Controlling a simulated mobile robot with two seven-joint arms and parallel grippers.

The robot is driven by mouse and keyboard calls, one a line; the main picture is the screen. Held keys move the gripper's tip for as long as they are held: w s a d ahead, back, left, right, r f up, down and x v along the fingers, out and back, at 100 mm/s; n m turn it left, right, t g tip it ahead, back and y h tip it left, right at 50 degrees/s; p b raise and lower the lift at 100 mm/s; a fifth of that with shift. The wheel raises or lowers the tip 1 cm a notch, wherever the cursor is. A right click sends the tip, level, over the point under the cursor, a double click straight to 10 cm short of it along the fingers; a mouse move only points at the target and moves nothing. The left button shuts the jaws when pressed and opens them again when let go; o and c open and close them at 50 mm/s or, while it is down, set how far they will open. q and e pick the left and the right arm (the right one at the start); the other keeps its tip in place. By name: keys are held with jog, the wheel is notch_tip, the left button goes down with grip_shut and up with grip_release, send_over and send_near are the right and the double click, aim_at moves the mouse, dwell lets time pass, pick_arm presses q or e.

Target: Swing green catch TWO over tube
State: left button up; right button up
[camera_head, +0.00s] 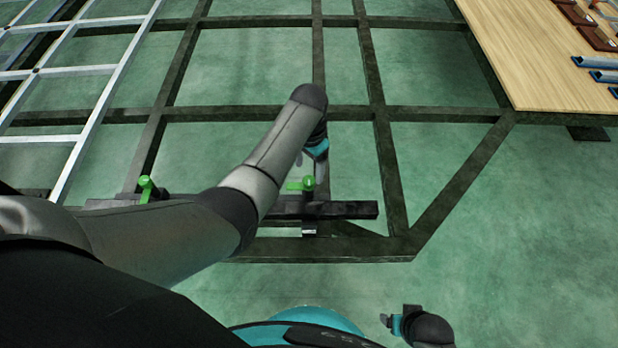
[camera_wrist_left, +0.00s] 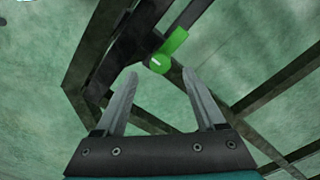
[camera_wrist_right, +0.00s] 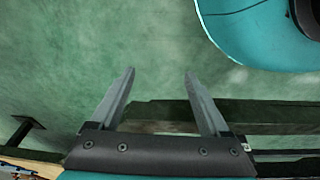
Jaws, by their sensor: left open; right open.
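One green catch (camera_head: 307,184) sits on the dark tube (camera_head: 350,209) near its right end, with a flat arm pointing left in the head view. A second green catch (camera_head: 146,189) stands further left. No label shows which is TWO. My left gripper (camera_head: 301,160) is just beyond the right-hand catch, partly hidden by its own arm. In the left wrist view, the open, empty fingers (camera_wrist_left: 160,74) have a green catch (camera_wrist_left: 168,50) just ahead of their tips, apart from them. My right gripper (camera_head: 384,320) is open and empty at the bottom; its fingers (camera_wrist_right: 158,72) face bare floor.
A dark frame of crossing beams (camera_head: 385,160) lies over the green floor. A pale ladder-like frame (camera_head: 105,100) is at left. A wooden board (camera_head: 530,60) with blue and brown parts is at upper right. Floor at lower right is clear.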

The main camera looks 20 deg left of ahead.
aim_at(309, 180)
pick_arm(q)
jog(key=shift+f+b, duration=0.65)
jog(key=shift+f, duration=0.6)
jog(key=shift+f+b, duration=0.45)
jog(key=shift+f, duration=0.15)
jog(key=shift+f+b, duration=0.3)
jog(key=shift+f, duration=0.25)
pick_arm(e)
jog(key=w+a+r, duration=0.1)
jog(key=w+r, duration=0.2)
jog(key=r, duration=0.3)
jog(key=shift+a+t, duration=0.2)
jog(key=shift+t, duration=0.2)
pick_arm(q)
jog(key=shift+c, duration=0.4)
grip_shut()
pick_arm(e)
jog(key=shift+f, duration=0.1)
